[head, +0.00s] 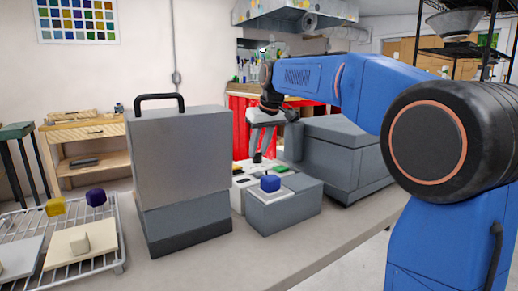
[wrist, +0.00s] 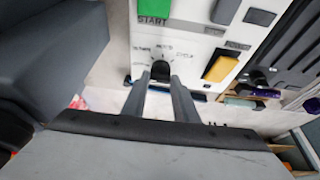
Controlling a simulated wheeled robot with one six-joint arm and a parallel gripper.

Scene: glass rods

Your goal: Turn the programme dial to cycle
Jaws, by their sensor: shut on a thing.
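The programme dial (wrist: 160,69) is a small dark knob on a white control panel (wrist: 120,60). Small lettering is printed in an arc around it, too small to read surely, so I cannot tell which mark it points at. My gripper (wrist: 161,80) has its two grey fingers closed on the dial, one on each side. In the head view my gripper (head: 258,153) reaches down to the white panel (head: 238,183) behind a grey box, and the dark dial shows only partly at its fingertips.
A tall grey case with a black handle (head: 180,170) stands left. A grey box with a blue block (head: 270,183) stands in front; a larger grey unit (head: 345,160) stands right.

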